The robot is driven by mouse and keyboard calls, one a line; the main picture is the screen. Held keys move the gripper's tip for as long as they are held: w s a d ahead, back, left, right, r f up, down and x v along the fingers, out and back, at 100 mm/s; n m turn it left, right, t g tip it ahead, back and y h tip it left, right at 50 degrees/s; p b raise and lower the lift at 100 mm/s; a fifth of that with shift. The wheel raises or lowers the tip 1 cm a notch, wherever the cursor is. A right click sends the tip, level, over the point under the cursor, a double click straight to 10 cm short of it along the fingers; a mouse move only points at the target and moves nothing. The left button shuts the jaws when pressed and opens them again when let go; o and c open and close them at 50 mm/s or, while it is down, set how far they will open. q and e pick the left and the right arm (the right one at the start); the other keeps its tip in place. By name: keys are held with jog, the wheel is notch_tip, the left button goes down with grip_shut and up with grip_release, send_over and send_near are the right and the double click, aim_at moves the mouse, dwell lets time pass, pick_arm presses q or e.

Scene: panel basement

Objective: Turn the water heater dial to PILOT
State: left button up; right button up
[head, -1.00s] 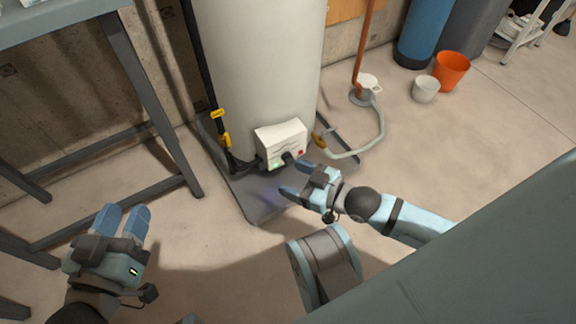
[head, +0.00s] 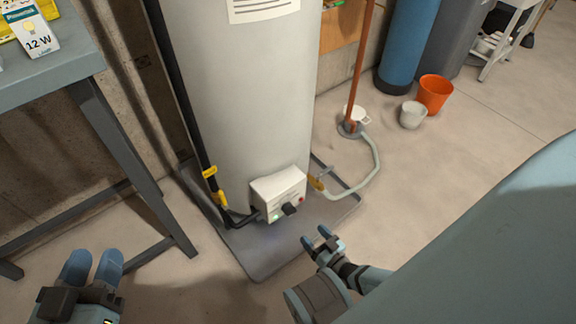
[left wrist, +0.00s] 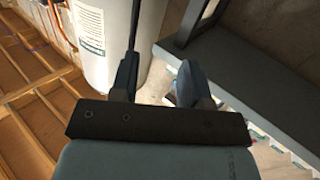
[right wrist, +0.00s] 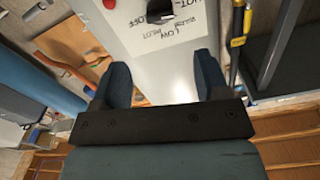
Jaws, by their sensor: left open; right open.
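The tall pale water heater (head: 250,110) stands on a grey base pad. Its white control box (head: 270,186) is low on the front, with a black dial (head: 289,209), a green light and a red button. In the right wrist view, the dial (right wrist: 160,8) is at the top edge, partly cut off, with upside-down lettering around it. I cannot tell its setting. My right gripper (head: 316,237) is open and empty, apart from the dial, below and right of it. My left gripper (head: 94,260) is open and empty at the lower left, far from the box.
A grey table (head: 50,65) with boxes on it stands left of the heater. A black pipe with yellow fittings runs down the heater's left side. A pale hose (head: 368,178) curves on the floor at right. An orange bucket (head: 434,94) and a white bucket stand farther back.

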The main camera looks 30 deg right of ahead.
aim_at(293, 213)
jog(key=w+b, duration=0.1)
jog(key=w, duration=0.2)
jog(key=w+b, duration=0.1)
jog(key=w, duration=0.3)
jog(key=w+a+b, duration=0.1)
jog(key=w, duration=0.3)
jog(key=shift+f+b, duration=0.1)
jog(key=shift+b, duration=0.3)
jog(key=shift+w, duration=0.6)
pick_arm(q)
jog(key=m, duration=0.1)
jog(key=w+m+t, duration=0.1)
jog(key=a+m+h, duration=0.1)
jog(key=shift+w+a+r, duration=0.1)
jog(key=shift+w+r, duration=0.15)
jog(key=shift+w, duration=0.15)
pick_arm(e)
jog(key=c, duration=0.9)
